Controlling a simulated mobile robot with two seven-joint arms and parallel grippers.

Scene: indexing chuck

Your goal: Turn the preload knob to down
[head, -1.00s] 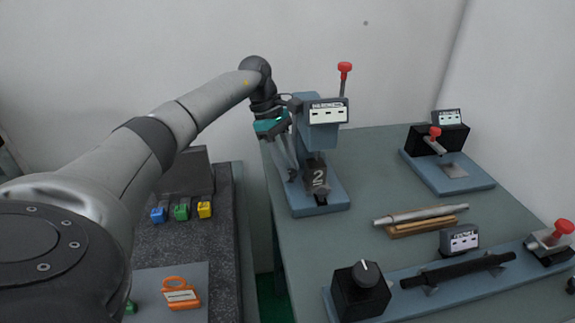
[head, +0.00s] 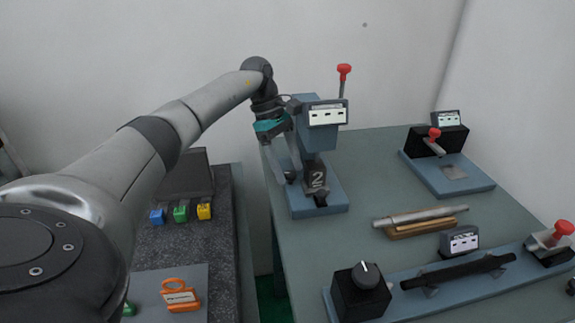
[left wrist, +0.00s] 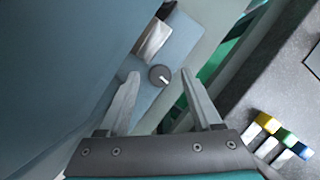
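A dark round knob (left wrist: 159,75) with a white pointer mark shows in the left wrist view, on the blue base of the press-like station (head: 318,140). Its pointer leans to the right and slightly down in that view. My left gripper (left wrist: 160,74) is open, its two fingers on either side of the knob in the picture, with visible gaps. I cannot tell how far beyond the fingertips the knob lies. In the head view my left gripper (head: 291,172) is at the station's left side, and I cannot make out this knob there. My right gripper is not in view.
Another black knob (head: 365,275) sits on a black box at the front of the table (head: 375,165). A red-tipped lever (head: 344,72) rises behind the station. A metal bar (head: 420,216) lies on a wooden rest. Coloured blocks (head: 181,213) stand on the left counter.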

